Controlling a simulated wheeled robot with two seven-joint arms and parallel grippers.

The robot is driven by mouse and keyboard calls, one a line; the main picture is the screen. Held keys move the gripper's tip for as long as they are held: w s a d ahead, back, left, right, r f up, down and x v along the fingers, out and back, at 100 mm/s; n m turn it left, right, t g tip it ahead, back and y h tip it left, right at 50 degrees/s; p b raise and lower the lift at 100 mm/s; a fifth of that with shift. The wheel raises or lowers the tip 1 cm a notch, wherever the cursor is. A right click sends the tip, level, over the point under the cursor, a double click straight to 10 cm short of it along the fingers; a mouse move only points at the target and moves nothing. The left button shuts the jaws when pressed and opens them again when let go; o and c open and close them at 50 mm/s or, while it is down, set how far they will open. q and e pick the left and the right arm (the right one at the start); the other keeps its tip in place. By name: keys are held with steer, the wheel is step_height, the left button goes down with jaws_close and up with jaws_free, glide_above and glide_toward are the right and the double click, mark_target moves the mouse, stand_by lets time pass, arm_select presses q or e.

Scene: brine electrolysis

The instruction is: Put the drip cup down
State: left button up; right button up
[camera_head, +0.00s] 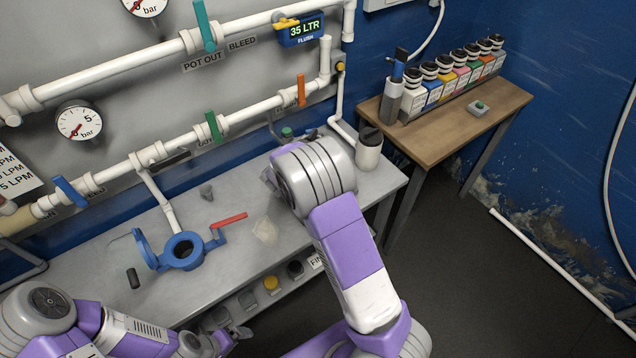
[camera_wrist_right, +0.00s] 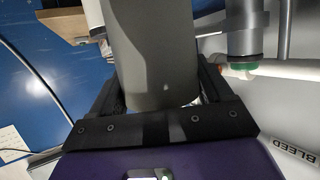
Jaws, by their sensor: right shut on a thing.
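My right gripper (camera_wrist_right: 156,74) is shut on a grey, smooth-walled cup (camera_wrist_right: 155,45), which fills the space between the two black fingers in the right wrist view. In the head view my right wrist hides the cup and most of this gripper, over the bench near the wall pipes. I cannot tell whether the cup touches the bench. My left gripper (camera_head: 226,342) is low at the left of the head view, in front of the bench's front edge; its fingers are too unclear to tell open from shut.
The grey bench (camera_head: 105,290) carries a blue strainer housing (camera_head: 182,251) with its lid open, a red-handled tool (camera_head: 229,220), a small black cylinder (camera_head: 133,278) and a white canister (camera_head: 369,150). A wooden table (camera_head: 450,125) with several bottles stands at right. Pipes line the wall.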

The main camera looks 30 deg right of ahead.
steer(key=shift+s+d+f+m+g+h+p, duration=0.1)
steer(key=shift+s+d+m+g+h+p, duration=0.25)
steer(key=shift+d+m+g, duration=0.4)
steer(key=shift+f, duration=0.2)
steer(key=shift+g, duration=0.25)
step_height(320, 180, down, 10)
steer(key=shift+b, duration=0.8)
steer(key=shift+s, duration=0.1)
